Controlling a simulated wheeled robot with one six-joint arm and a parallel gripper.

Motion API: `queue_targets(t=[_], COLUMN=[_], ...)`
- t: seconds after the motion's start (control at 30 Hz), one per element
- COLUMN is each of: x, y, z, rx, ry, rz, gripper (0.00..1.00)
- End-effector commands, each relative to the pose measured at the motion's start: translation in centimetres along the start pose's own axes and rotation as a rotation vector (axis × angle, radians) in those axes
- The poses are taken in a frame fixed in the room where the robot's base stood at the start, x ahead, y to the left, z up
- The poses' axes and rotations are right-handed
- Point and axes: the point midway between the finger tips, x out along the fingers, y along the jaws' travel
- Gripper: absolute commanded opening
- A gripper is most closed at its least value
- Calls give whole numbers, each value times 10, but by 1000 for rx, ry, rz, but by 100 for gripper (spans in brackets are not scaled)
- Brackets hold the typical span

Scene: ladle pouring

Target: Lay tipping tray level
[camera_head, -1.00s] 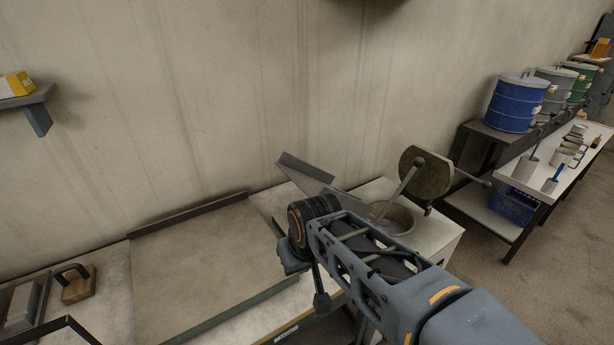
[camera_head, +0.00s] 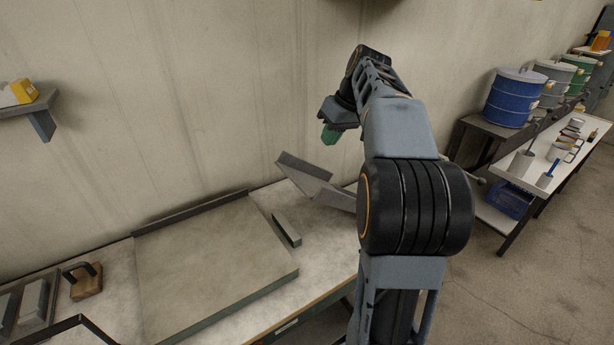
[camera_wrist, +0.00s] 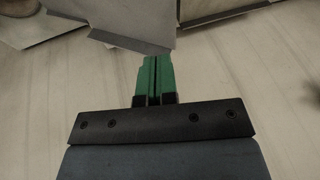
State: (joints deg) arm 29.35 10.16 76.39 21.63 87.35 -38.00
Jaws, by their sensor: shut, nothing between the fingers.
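The tipping tray (camera_head: 322,192) is a grey metal trough near the wall at the back of the bench. It looks tilted, and its right end is hidden behind my arm. In the wrist view, grey sheet metal that looks like the tray (camera_wrist: 130,22) spans the top, just beyond my fingertips. My gripper (camera_head: 330,134) has green fingers and hangs above and behind the tray's left part in the head view. In the wrist view its fingers (camera_wrist: 156,78) are closed together with nothing between them. Whether they touch the metal is unclear.
A grey bar (camera_head: 287,229) lies on the bench left of the tray. A large flat slab (camera_head: 205,265) and a wooden block with a handle (camera_head: 85,282) sit farther left. Drums (camera_head: 516,98) and a white table (camera_head: 560,150) stand at right. The wall is close behind.

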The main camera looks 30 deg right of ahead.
Motion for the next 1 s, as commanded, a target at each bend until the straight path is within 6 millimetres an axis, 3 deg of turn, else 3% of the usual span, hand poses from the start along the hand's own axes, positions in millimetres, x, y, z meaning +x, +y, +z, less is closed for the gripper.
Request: queue_targets(t=[0.37,1.0], x=[8,112], y=[0,-7], z=[0,3], rx=[1,1], ry=[0,-1], rz=[0,-1], gripper=[0,0])
